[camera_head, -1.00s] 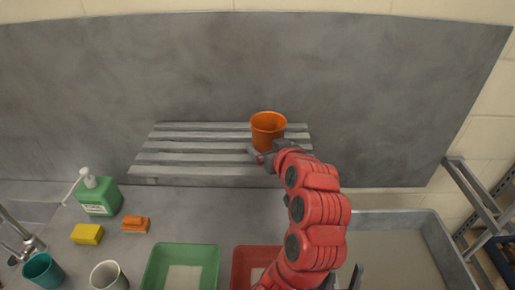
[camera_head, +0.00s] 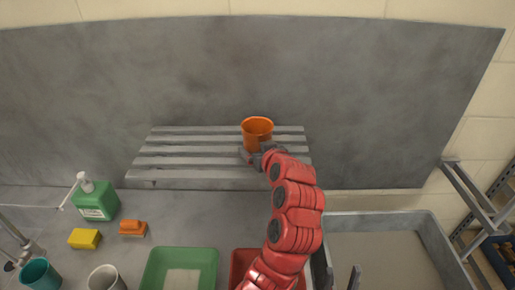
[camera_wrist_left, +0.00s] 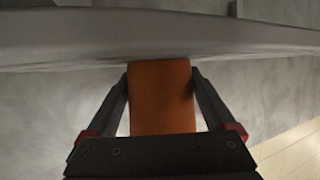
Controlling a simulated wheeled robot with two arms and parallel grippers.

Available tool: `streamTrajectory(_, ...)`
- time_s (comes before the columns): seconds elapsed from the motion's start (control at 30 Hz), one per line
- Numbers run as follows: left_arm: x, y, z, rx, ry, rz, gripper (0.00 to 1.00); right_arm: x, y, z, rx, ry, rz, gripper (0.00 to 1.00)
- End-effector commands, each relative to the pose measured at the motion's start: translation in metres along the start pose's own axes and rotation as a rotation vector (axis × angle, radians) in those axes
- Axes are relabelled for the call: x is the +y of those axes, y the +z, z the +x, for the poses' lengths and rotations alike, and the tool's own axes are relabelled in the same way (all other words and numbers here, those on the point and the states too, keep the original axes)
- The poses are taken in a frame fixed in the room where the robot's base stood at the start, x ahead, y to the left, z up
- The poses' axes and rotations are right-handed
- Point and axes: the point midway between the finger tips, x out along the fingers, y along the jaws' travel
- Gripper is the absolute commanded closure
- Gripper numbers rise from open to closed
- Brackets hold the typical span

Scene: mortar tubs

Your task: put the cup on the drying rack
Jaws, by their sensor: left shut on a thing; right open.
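The orange cup (camera_head: 257,133) is upright over the right part of the grey slatted drying rack (camera_head: 165,162). I cannot tell whether its base touches the slats. My left gripper (camera_head: 256,156) is shut on the cup from the near side; its red arm hides part of the rack's front edge. In the left wrist view the cup (camera_wrist_left: 161,95) sits between both fingers, close to a grey edge. My right gripper (camera_head: 339,279) is open and empty at the bottom edge, in front of the large grey tub; only its dark fingertips show.
A green soap bottle (camera_head: 97,202), a yellow sponge (camera_head: 84,238), an orange brush (camera_head: 132,228), a teal cup (camera_head: 39,275) and a pale cup (camera_head: 105,279) stand at left. A green tray (camera_head: 155,262), a red tray (camera_head: 238,262) and a grey tub (camera_head: 400,214) line the front.

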Motion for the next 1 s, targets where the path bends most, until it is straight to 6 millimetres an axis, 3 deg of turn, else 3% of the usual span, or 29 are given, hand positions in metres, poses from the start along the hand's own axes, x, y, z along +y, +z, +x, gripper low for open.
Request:
streamTrajectory(0.1,0.0,0.001,0.0,0.0,0.0,0.0,0.0,0.0,0.0,-0.001,0.0,0.0,0.0,0.5)
streamTrajectory(0.43,0.001,-0.002,-0.005,0.001,0.002,0.0,0.0,0.0,-0.001,0.003,0.0,0.0,0.0,0.5)
streamTrajectory(0.8,0.002,-0.002,-0.083,0.001,0.004,0.002,0.0,0.001,-0.002,0.01,0.0,0.0,0.0,0.5)
streamTrajectory(1.0,0.001,-0.002,-0.113,0.0,0.002,0.001,0.0,0.001,-0.002,0.014,0.0,0.0,0.0,0.5)
